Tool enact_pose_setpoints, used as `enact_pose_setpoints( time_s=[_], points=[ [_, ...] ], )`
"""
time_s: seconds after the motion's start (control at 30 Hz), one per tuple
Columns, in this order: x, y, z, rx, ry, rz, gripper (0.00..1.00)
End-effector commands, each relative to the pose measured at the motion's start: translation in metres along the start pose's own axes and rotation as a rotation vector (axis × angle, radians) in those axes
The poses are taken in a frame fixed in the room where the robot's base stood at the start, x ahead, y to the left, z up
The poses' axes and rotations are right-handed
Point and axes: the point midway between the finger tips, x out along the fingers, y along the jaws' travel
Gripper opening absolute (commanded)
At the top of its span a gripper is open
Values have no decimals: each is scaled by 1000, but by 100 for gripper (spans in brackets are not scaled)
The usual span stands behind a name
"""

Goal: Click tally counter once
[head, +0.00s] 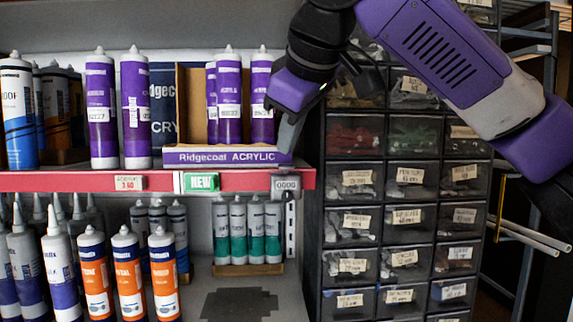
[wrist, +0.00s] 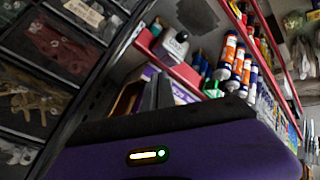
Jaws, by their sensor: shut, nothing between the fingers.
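The tally counter (head: 286,186) is a small grey box with a digit window, on the right end of the red shelf edge. The window seems to read zeros. In the wrist view the counter (wrist: 171,46) shows tilted, with a dark round knob on it. My gripper (head: 284,146) is shut and empty, pointing down above the counter and in front of the right end of the Ridgecoat carton. A gap shows between fingertips and counter. In the wrist view the dark fingers (wrist: 156,92) are close together, and the counter lies beyond them.
The purple Ridgecoat Acrylic carton (head: 222,157) with purple tubes stands on the shelf (head: 70,181) just left of my gripper. A green NEW sign (head: 201,182) is on the shelf edge left of the counter. A drawer cabinet (head: 405,205) stands close on the right.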

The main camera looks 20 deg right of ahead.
Motion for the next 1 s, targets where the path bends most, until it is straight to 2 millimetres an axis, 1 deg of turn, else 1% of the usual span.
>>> enact_pose_setpoints(
  time_s=[0.27,0.53,1.0],
  points=[
    [0,0,0,0,0,0,0],
    [6,-5,4,0,0,-1,0],
    [7,-5,5,0,0,0,0]
  ],
)
